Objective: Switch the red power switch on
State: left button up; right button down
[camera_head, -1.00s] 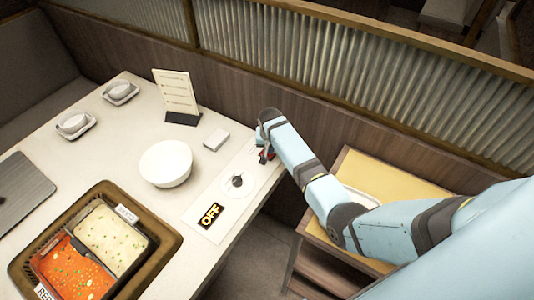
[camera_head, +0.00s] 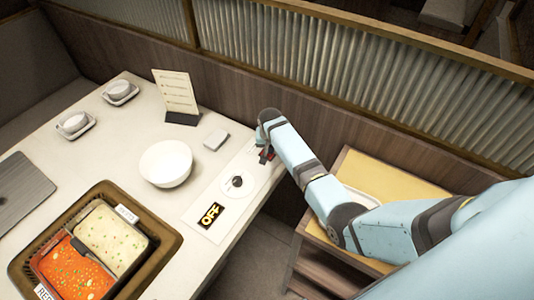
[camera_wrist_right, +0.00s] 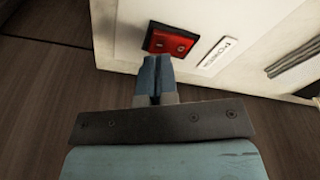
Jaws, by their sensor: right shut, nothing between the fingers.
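The red power switch (camera_wrist_right: 170,41) sits in a dark frame on a pale panel in the right wrist view, beside a small label reading POWER (camera_wrist_right: 218,53). In the head view the switch (camera_head: 268,155) is a small red patch at the table's right edge, partly hidden by my right arm. My left gripper is in neither view.
A round dial with a dark knob (camera_head: 237,181) lies near the sign. A white bowl (camera_head: 166,163), a menu stand (camera_head: 177,97) and a basket (camera_head: 170,243) with two soups are on the table. A wooden shelf unit (camera_head: 392,186) stands under my right arm.

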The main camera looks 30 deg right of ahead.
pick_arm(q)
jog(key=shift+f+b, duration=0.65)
pick_arm(e)
jog(key=shift+f, duration=1.15)
notch_tip(320, 180, up, 3)
jog(key=p, duration=0.3)
notch_tip(320, 180, up, 3)
jog(key=p, duration=0.3)
jog(key=shift+f, duration=0.2)
jog(key=shift+r+p, duration=0.8)
jog(key=shift+p, duration=0.15)
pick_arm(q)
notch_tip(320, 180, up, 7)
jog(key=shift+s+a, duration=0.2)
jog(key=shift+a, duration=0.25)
pick_arm(e)
jog(key=shift+f, duration=0.1)
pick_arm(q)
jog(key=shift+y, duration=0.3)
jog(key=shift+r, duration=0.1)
